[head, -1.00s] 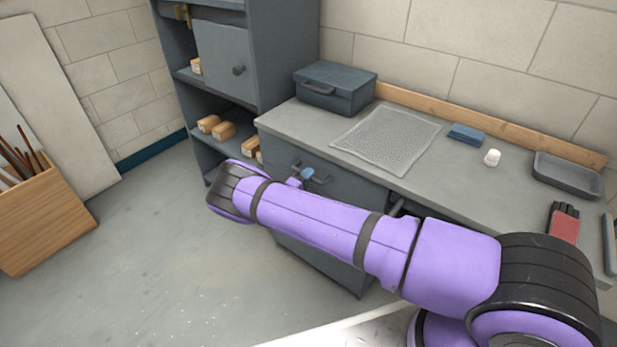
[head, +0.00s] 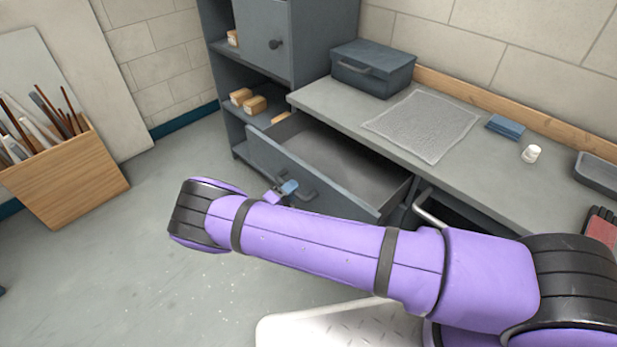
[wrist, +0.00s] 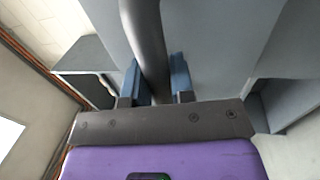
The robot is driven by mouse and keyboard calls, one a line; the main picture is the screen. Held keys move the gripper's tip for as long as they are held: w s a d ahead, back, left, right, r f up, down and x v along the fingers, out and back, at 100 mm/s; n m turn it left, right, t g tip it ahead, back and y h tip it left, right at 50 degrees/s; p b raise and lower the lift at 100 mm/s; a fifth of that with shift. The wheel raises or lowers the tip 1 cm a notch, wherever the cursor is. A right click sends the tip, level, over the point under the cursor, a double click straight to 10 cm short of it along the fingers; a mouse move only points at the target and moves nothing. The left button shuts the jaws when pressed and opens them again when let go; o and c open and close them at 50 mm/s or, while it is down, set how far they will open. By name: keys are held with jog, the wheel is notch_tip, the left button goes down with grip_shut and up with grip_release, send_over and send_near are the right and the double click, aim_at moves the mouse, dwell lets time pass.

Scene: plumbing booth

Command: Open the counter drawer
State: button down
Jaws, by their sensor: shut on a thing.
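The counter drawer (head: 262,154) is pulled well out from under the grey counter (head: 325,100) in the head view, and its inside shows empty where visible. Its dark bar handle (head: 308,192) is on the front panel. My gripper (head: 288,188) is at the handle, its blue fingers partly hidden behind my purple arm. In the wrist view the handle bar (wrist: 146,45) runs between the two blue fingers of my gripper (wrist: 158,80), which are shut on it.
A mesh mat (head: 422,124), a dark toolbox (head: 372,68), a blue block (head: 505,127) and a white bottle (head: 531,153) are on the counter. A wooden bin (head: 70,180) of rods stands at left. The floor (head: 130,255) between is clear.

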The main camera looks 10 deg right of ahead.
jog(key=shift+r+v, duration=0.2)
jog(key=shift+v, duration=0.85)
jog(key=shift+r+v, duration=0.2)
jog(key=shift+v, duration=0.8)
jog(key=c, duration=1)
grip_release()
jog(key=shift+s+a, duration=0.1)
jog(key=shift+a, duration=0.05)
jog(key=v, duration=1)
jog(key=shift+s+a+f, duration=0.1)
jog(key=shift+s+a, duration=0.1)
